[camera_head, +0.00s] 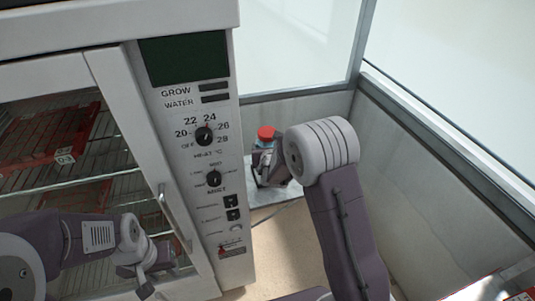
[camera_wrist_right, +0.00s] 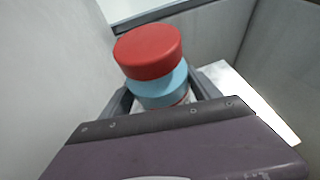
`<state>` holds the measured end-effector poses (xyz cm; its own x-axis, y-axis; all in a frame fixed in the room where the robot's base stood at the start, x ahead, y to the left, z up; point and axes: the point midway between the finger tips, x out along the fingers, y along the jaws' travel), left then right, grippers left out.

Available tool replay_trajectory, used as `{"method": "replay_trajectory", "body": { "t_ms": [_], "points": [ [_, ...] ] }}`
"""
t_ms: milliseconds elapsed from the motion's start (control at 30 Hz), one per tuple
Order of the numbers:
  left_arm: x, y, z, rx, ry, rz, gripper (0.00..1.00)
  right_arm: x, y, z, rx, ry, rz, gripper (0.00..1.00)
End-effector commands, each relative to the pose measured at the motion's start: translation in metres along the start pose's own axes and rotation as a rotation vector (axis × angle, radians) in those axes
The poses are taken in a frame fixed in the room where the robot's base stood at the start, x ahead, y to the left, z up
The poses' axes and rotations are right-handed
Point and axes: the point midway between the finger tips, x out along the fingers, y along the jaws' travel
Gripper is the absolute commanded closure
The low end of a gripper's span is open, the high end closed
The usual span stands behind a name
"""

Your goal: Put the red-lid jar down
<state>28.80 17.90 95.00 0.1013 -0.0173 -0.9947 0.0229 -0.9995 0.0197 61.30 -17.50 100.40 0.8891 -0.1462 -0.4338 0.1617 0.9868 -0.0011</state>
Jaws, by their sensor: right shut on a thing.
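The red-lid jar (camera_head: 266,133) is in the far corner right of the cabinet in the head view, with a light-blue band below its red lid. It fills the middle of the right wrist view (camera_wrist_right: 148,52). My right gripper (camera_head: 263,160) is shut on the jar, one finger on each side below the lid. The jar's base is hidden, so I cannot tell whether it touches the white surface (camera_head: 272,193) below. My left gripper (camera_head: 144,276) is at lower left, in front of the cabinet door; its finger opening is unclear.
A white cabinet (camera_head: 186,110) with a dark screen, knobs and switches stands at left. Behind its glass door, red trays (camera_head: 48,135) lie on wire racks. Grey walls (camera_head: 420,150) close in the corner tightly around my right arm. Part of a tray (camera_head: 490,290) shows at lower right.

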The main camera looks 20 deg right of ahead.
Motion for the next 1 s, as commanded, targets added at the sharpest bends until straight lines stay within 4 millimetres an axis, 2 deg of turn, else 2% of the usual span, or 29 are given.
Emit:
{"method": "replay_trajectory", "body": {
  "t_ms": [67,300,700,733,800,1000],
  "points": [
    [0.000,0.000,0.000,0.000,0.000,0.000,0.64,0.001,0.000,0.000,0.000,-0.004,-0.001,1.00],
    [-0.003,0.000,0.000,0.000,0.000,0.000,0.64,0.016,0.000,-0.032,0.000,-0.002,0.000,1.00],
    [0.002,0.000,0.000,0.000,0.000,0.000,0.64,0.019,0.000,-0.037,0.001,-0.005,0.000,1.00],
    [0.001,0.000,0.000,0.000,0.000,0.000,0.64,0.018,0.000,-0.038,0.000,0.001,0.000,0.20],
    [0.000,0.000,0.000,0.000,0.000,0.000,0.64,0.018,-0.001,-0.038,0.000,0.001,0.000,0.07],
    [0.000,0.000,0.000,0.000,0.000,0.000,0.64,0.018,-0.001,-0.038,0.000,0.001,0.000,0.07]
  ]
}}
